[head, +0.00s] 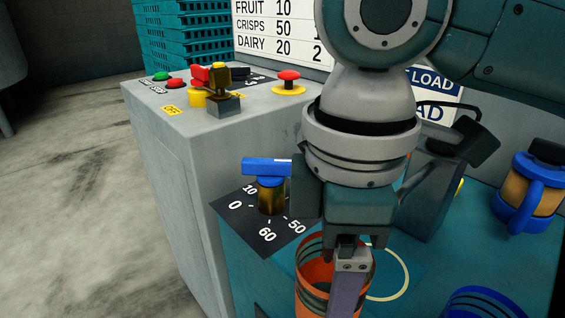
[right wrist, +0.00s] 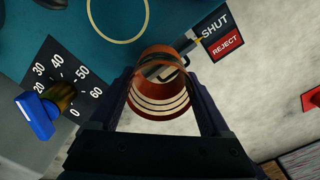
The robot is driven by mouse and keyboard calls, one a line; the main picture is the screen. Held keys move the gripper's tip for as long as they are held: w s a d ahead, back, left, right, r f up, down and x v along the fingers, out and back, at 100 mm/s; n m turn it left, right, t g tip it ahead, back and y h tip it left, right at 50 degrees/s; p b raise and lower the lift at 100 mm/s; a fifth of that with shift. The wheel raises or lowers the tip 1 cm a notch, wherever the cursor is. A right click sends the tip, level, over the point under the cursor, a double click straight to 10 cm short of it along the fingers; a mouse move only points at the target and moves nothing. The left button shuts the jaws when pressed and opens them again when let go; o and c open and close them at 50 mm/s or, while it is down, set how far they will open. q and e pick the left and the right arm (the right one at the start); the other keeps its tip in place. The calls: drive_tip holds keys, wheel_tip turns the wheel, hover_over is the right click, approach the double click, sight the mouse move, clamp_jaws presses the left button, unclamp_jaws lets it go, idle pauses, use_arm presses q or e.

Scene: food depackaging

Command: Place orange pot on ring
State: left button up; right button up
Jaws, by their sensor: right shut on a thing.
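The orange pot (head: 311,272) is in my right gripper (head: 350,262), low in the head view, with a gripper finger across its front. In the right wrist view the pot (right wrist: 160,101) sits between the two fingers of the gripper (right wrist: 160,76), which are shut on it; pale bands run around it. The ring (head: 407,274) is a pale circle on the teal worktop, just right of the pot and partly hidden behind it. In the right wrist view the ring (right wrist: 118,43) lies up and left, apart from the pot. My left gripper is not in view.
A blue-handled dial (head: 270,190) stands on a black numbered plate left of the gripper. A grey cabinet (head: 170,160) with buttons stands behind it. A blue-and-orange jug (head: 530,190) is at the right, and a blue round item (head: 480,302) at the lower right.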

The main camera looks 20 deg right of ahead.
drive_tip(key=d, duration=0.1)
drive_tip(key=w+d, duration=0.1)
drive_tip(key=d, duration=0.1)
drive_tip(key=w+d, duration=0.1)
drive_tip(key=d, duration=0.1)
drive_tip(key=shift+w+d, duration=0.1)
drive_tip(key=shift+d, duration=0.1)
drive_tip(key=d, duration=0.1)
drive_tip(key=w+d, duration=0.1)
drive_tip(key=d+f+b, duration=0.1)
drive_tip(key=d, duration=0.1)
drive_tip(key=shift+w+d, duration=0.1)
drive_tip(key=shift+w, duration=0.25)
drive_tip(key=shift+f, duration=0.25)
drive_tip(key=o, duration=1.2)
drive_tip(key=shift+f, duration=0.1)
wheel_tip(320, 180, up, 12)
drive_tip(key=p, duration=0.2)
drive_tip(key=shift+p, duration=0.3)
